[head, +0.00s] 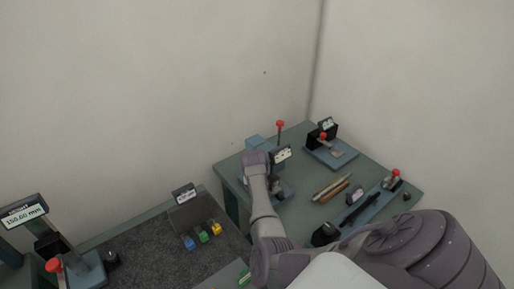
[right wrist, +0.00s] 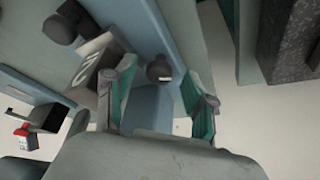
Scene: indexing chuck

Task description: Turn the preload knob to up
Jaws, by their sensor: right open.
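In the right wrist view a black round knob (right wrist: 159,70) with a small white mark on its lower side stands out from a blue fixture (right wrist: 147,103); I take it for the preload knob. My right gripper (right wrist: 160,78) is open, with its teal-padded fingers on either side of the knob. I see no clear contact with either pad. In the head view my right arm reaches over the blue fixture (head: 256,142) and hides the knob and fingers. My left gripper is in neither view.
Another black knob (right wrist: 60,28) and a grey block (right wrist: 92,62) lie left of the fingers. A red-topped lever (head: 280,125) stands behind the fixture. Other fixtures (head: 333,152) and wooden-coloured rods (head: 331,188) share the green table. A dark mat (head: 160,240) holds small coloured blocks.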

